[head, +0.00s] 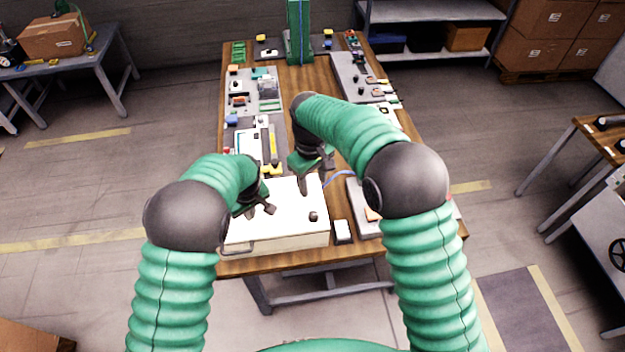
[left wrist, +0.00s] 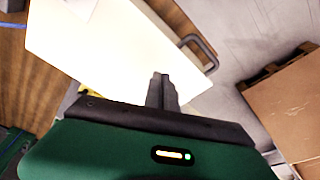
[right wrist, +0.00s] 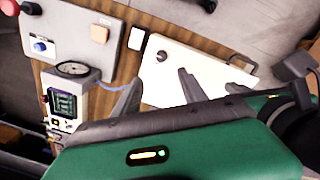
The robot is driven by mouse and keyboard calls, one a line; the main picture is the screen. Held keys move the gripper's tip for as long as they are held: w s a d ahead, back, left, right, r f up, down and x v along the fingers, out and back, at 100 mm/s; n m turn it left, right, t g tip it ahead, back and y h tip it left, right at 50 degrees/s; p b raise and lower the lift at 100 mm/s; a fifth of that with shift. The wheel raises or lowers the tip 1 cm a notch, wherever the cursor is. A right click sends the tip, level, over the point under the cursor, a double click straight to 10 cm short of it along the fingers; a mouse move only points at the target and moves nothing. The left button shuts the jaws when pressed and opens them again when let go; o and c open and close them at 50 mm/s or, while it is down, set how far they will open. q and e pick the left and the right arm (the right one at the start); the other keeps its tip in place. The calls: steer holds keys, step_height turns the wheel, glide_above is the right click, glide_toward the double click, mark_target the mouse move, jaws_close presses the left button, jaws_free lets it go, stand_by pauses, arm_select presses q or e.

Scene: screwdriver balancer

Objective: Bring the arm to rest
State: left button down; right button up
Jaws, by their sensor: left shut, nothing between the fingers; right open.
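My left gripper (head: 268,209) is shut and empty, above the left part of a white box (head: 290,232) on the workbench. In the left wrist view its fingers (left wrist: 161,90) are together in front of the white box top (left wrist: 95,45). My right gripper (head: 316,172) is open and empty, above the back right part of the box. In the right wrist view its fingers (right wrist: 156,92) are apart, with the white box (right wrist: 195,70) and bench top behind them. I cannot make out a screwdriver.
The wooden workbench (head: 300,92) carries trays and small parts along both sides. A green post (head: 299,30) stands at its back. The box has a dark knob (head: 313,216) and a handle (head: 240,249).

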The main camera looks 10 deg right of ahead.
arm_select(q)
steer(key=shift+w+d, duration=0.1)
steer(key=shift+w, duration=0.05)
arm_select(e)
steer(key=shift+w+d+f, duration=0.1)
steer(key=shift+w+f, duration=0.05)
arm_select(q)
steer(key=s+a+m+b, duration=0.3)
steer(key=s+a+b, duration=0.1)
steer(key=s, duration=0.7)
steer(key=s+a+m+h+b, duration=0.1)
steer(key=s+a+m+b, duration=0.2)
steer(key=s, duration=0.9)
steer(key=a+b, duration=0.2)
steer(key=a, duration=0.1)
steer(key=shift+a+r+t, duration=0.3)
steer(key=shift+a+r, duration=0.05)
arm_select(e)
steer(key=s+d+f+m, duration=0.2)
steer(key=s+d+f, duration=0.1)
steer(key=s, duration=0.4)
steer(key=s+d+f+m+t, duration=0.1)
steer(key=s+d+f+m, duration=0.1)
steer(key=s, duration=0.6)
steer(key=s+d+f+m+t, duration=0.1)
steer(key=s+d+f, duration=0.3)
steer(key=s, duration=0.4)
steer(key=shift+d+f+m+y, duration=0.3)
steer(key=shift+d+f+m, duration=0.1)
steer(key=shift+d+m, duration=0.4)
